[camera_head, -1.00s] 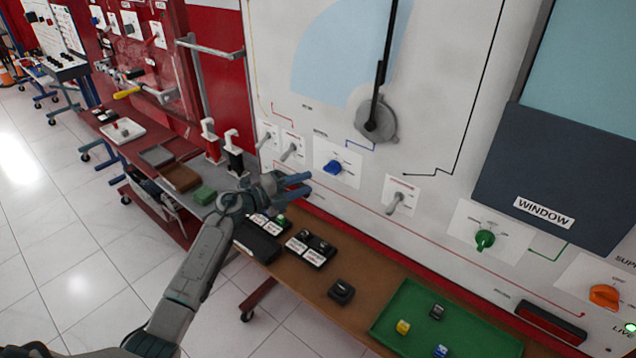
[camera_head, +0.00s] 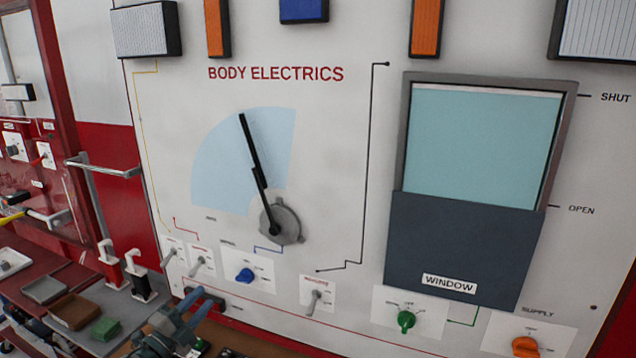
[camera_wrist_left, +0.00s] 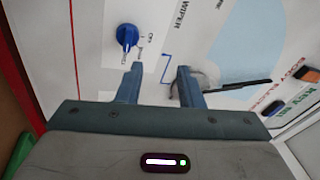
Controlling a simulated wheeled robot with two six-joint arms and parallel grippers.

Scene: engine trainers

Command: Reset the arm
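My left gripper (camera_head: 192,303) is low in the head view, in front of the foot of the body electrics panel. Its two fingers stand apart and nothing is between them in the left wrist view (camera_wrist_left: 160,72). The blue wiper knob (camera_head: 245,275) is on the panel to its upper right; it also shows in the left wrist view (camera_wrist_left: 127,37), beyond the left finger. The black wiper arm (camera_head: 255,165) leans up and left from its round grey hub (camera_head: 281,222) across a pale blue sector. My right gripper is not in view.
Several switches line the lower panel, among them a grey lever (camera_head: 317,296), a green knob (camera_head: 406,320) and an orange knob (camera_head: 525,346). The dark window pane (camera_head: 460,250) is at right. Small trays (camera_head: 75,311) and two posts stand on the bench at left.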

